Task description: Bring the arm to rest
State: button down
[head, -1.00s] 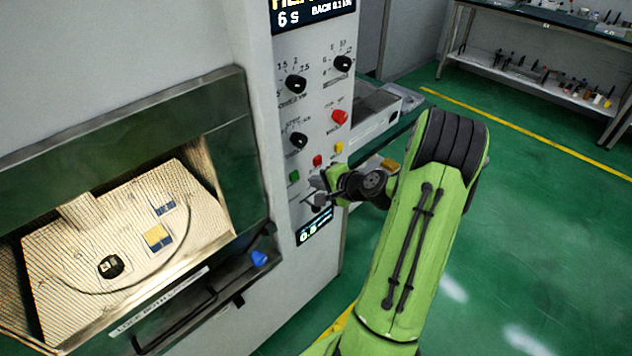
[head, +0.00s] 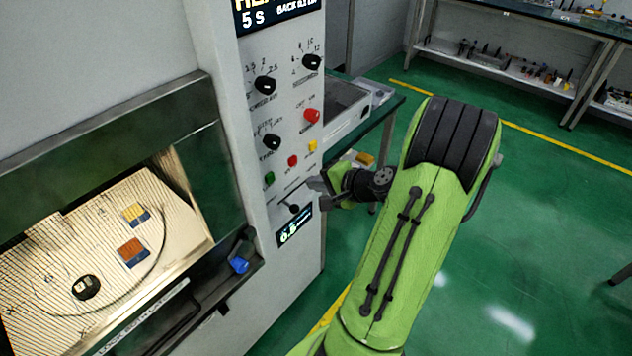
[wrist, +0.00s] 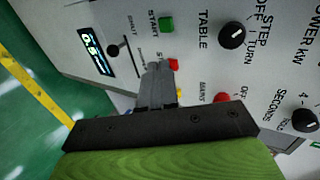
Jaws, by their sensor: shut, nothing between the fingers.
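My gripper (head: 318,186) is in front of the machine's control panel (head: 290,130), close to its lower right part. Its fingers are together and hold nothing. In the wrist view my gripper (wrist: 157,72) shows from behind, its fingertips over the panel face near the red stop button (wrist: 173,65). Whether the fingertips touch the panel cannot be told. The green start button (head: 269,179) and a small display (head: 295,227) lie to the left of and below the fingers. My arm is bent, its upper part at the right of the machine.
The machine's window (head: 110,230) shows a lit chamber with small coloured blocks and a dark round piece. A table (head: 385,120) stands behind my arm. Green floor at the right is open.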

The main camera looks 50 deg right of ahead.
dwell(0.4)
jog(key=w+a+r+n+g+y, duration=0.1)
jog(key=a+r+n+g, duration=0.15)
jog(key=a+n, duration=0.45)
jog(key=a+r+n+g+y, duration=0.1)
jog(key=a+r+n+g, duration=0.15)
jog(key=a, duration=0.75)
jog(key=s+a+r+n+h, duration=0.1)
jog(key=s+a+r+n, duration=0.2)
jog(key=s, duration=0.4)
jog(key=s+a+r+n+g+h, duration=0.1)
jog(key=s+a+r+n, duration=0.1)
jog(key=s+a+n, duration=0.3)
jog(key=shift+s+a+r, duration=0.4)
jog(key=shift+s+a, duration=0.85)
dwell(1.5)
